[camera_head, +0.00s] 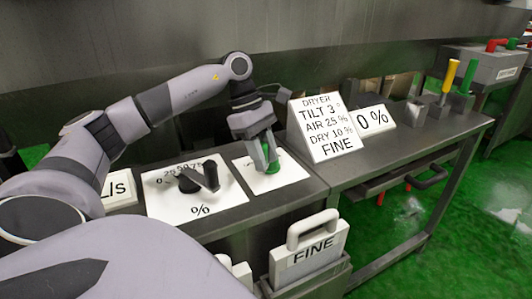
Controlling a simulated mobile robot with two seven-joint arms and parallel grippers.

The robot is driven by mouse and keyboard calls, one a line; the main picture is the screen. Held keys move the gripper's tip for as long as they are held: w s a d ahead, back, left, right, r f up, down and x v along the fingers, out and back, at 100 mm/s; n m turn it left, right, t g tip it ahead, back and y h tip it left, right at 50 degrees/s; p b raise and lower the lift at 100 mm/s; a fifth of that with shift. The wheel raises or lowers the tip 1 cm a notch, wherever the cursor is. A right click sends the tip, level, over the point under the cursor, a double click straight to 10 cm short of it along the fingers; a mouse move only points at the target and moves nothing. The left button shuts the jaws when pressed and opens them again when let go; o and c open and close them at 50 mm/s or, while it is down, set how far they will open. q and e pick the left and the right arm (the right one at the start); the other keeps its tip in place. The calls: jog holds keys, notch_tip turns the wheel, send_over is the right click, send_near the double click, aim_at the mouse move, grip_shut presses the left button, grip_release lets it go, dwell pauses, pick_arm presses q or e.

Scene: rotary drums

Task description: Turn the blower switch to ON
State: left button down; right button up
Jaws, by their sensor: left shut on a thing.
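My left gripper (262,160) points down over a white plate (291,171) on the metal console. It is shut on a green knob (271,165), which shows between and just beside the fingers. The knob's upper part and any labels on the plate are hidden by the gripper, so I cannot tell which way it is turned. To its left, a black dial lever (204,177) sits on a white plate marked with numbers and "%" (200,210). My right gripper is not in view.
A sign reading "DRYER TILT 3, AIR 25 %, DRY 10 %, FINE" (325,128) stands right of the gripper, beside a "0 %" display (374,119). Yellow and green levers (448,76) stand at the far right. A white "FINE" plate with a handle (310,254) sits in a holder below.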

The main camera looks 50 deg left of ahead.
pick_arm(q)
jog(key=c, duration=0.9)
grip_release()
jog(key=shift+o, duration=0.2)
jog(key=p+v, duration=0.1)
jog(key=v, duration=0.6)
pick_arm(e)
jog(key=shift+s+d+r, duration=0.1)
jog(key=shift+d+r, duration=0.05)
pick_arm(q)
jog(key=shift+r, duration=0.1)
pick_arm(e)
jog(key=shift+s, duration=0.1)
pick_arm(q)
jog(key=shift+s, duration=0.1)
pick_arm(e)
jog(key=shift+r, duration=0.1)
